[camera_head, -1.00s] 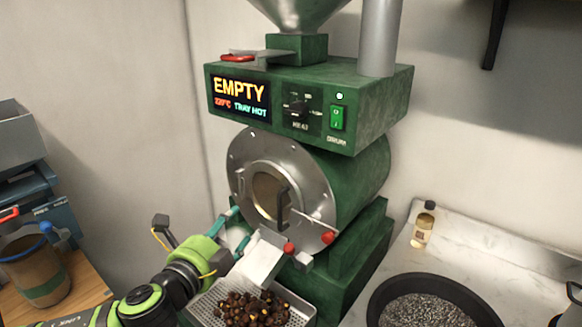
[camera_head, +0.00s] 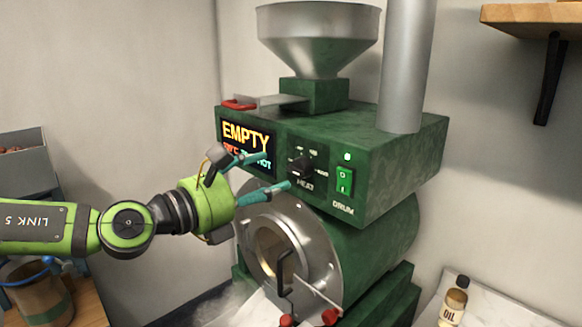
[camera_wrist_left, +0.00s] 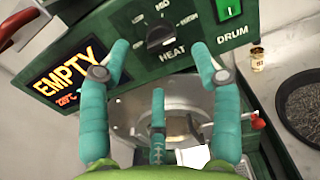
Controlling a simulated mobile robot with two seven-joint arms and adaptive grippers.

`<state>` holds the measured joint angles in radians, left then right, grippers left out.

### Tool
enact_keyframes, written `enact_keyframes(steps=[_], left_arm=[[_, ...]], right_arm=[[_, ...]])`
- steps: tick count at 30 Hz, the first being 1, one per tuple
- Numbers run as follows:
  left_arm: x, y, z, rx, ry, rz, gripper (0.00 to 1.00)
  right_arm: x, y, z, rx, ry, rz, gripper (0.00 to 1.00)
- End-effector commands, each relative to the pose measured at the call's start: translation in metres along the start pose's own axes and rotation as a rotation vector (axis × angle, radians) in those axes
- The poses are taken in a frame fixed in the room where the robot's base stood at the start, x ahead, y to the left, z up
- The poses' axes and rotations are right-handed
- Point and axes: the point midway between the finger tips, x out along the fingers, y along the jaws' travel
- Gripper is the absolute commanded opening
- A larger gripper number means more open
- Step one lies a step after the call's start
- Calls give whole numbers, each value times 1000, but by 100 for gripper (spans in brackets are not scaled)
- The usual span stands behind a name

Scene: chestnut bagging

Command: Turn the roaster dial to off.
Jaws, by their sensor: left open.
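The green roaster (camera_head: 400,150) stands in the middle of the head view, its display (camera_head: 247,139) reading EMPTY. The black heat dial (camera_head: 301,164) is on its front panel, between the display and the lit green drum switch (camera_head: 344,180). My left gripper (camera_head: 278,170) is open and empty, in front of the panel and left of the dial. In the left wrist view the dial (camera_wrist_left: 160,37) shows between and beyond the spread teal fingertips (camera_wrist_left: 160,48), apart from them. The exact dial setting is too small to tell. My right gripper is not in view.
The metal hopper (camera_head: 318,35) and a silver pipe (camera_head: 404,65) rise above the roaster. The round drum door (camera_head: 322,258) with its handle sits below the panel. An oil bottle (camera_head: 454,302) stands on the right counter. A wooden shelf (camera_head: 530,17) is at upper right.

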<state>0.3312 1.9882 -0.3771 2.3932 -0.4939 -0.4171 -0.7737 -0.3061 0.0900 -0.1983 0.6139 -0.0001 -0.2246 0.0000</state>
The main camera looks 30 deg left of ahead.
Motion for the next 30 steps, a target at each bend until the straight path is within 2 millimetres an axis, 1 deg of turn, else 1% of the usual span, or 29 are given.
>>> enact_keyframes(steps=[1,2,3,5,8,12,15,20,26,30], left_arm=[[4,0,0,-5,5,-1,63],[7,0,0,-5,5,-1,63],[10,0,0,-7,4,1,63],[14,1,-1,-7,4,3,63],[21,1,-1,-4,5,2,63],[31,1,-1,-5,4,2,63],[38,1,-2,-5,4,2,63],[49,2,-1,-3,3,4,63],[57,0,-1,-4,1,1,63],[58,0,0,-5,-1,1,63]], right_arm=[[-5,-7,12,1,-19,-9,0],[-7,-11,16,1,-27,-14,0],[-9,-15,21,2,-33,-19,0],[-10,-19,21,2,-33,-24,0],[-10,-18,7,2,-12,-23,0],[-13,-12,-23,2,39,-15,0],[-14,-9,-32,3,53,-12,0],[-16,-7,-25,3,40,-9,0],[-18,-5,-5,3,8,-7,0],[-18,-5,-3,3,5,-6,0]])
